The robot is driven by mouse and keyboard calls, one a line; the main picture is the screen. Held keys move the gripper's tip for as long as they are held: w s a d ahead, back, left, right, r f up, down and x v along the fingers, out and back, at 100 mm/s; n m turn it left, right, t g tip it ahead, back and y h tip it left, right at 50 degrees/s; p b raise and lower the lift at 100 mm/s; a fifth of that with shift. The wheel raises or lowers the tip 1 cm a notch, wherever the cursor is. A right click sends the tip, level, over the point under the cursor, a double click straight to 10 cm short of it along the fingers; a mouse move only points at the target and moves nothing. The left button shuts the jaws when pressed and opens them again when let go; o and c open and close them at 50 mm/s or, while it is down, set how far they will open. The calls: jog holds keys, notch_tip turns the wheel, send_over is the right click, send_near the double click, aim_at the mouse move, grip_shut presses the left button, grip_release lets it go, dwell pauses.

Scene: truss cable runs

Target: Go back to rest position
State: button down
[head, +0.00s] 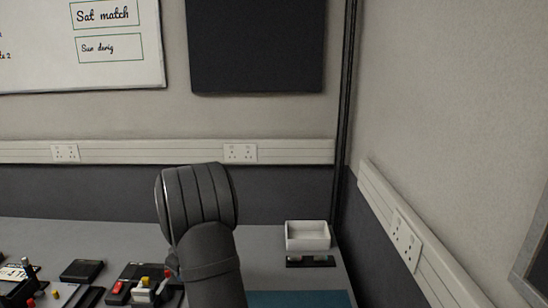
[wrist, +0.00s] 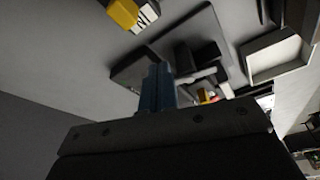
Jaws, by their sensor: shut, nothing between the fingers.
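In the wrist view my gripper (wrist: 158,88) shows as blue fingers drawn together beyond the dark gripper body. No gap shows between them and they hold nothing. They point toward a dark flat box (wrist: 140,68) and small parts on the grey surface; I cannot tell how far apart they are. In the head view my dark arm rises in the lower middle, and my gripper is hidden there.
A white open tray (head: 307,242) stands at the table's back right, near the wall corner. A blue mat (head: 300,299) lies in front. A black box (head: 82,270) and several small coloured parts crowd the left. A yellow block (wrist: 123,13) shows in the wrist view.

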jog(key=s+d+m+t, duration=0.1)
jog(key=s+m+t, duration=0.1)
jog(key=s+m, duration=0.4)
jog(key=shift+s, duration=0.15)
dwell(0.6)
jog(key=shift+r, duration=0.1)
